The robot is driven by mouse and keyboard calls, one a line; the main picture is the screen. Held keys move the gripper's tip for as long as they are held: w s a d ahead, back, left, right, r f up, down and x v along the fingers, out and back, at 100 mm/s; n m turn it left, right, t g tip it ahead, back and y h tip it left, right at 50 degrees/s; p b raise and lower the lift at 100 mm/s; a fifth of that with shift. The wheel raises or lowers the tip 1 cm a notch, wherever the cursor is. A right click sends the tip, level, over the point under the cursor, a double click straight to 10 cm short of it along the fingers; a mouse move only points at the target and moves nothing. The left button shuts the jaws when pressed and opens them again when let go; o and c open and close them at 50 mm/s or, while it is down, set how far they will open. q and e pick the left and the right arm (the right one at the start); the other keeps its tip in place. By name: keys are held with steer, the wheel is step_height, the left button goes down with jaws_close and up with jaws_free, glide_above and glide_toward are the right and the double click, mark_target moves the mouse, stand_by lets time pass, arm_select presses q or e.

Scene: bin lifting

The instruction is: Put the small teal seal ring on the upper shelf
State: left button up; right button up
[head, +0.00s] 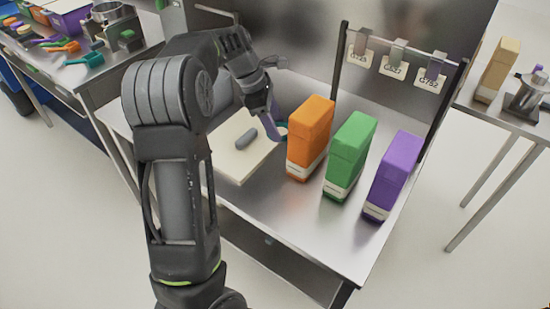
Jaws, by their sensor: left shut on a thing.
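My left gripper (268,98) hangs over the table, beside the orange box. It is shut on a slim purple thing (273,122) that points down toward the tabletop; its full shape is partly hidden. A small teal patch (283,131) shows at the lower end of the purple thing, just left of the orange box. I cannot tell whether it is the seal ring or part of the held thing. No upper shelf is clearly seen. My right gripper is not in view.
Orange (311,135), green (350,155) and purple (393,175) boxes stand on the steel table (290,225). A cream board (228,160) with a grey cylinder (247,138) lies left. A rail with tags (395,67) stands behind. Side tables hold scoops and pots.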

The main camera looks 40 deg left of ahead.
arm_select(q)
glide_above(280, 164)
steer(key=a, duration=0.1)
steer(key=f, duration=0.8)
steer(key=shift+s+a, duration=0.1)
steer(key=shift+s, duration=0.25)
steer(key=shift+f, duration=2.1)
steer(key=shift+f, duration=0.15)
steer(key=o, duration=1.1)
steer(key=shift+c, duration=0.2)
steer(key=v, duration=1.2)
steer(key=shift+c, duration=0.3)
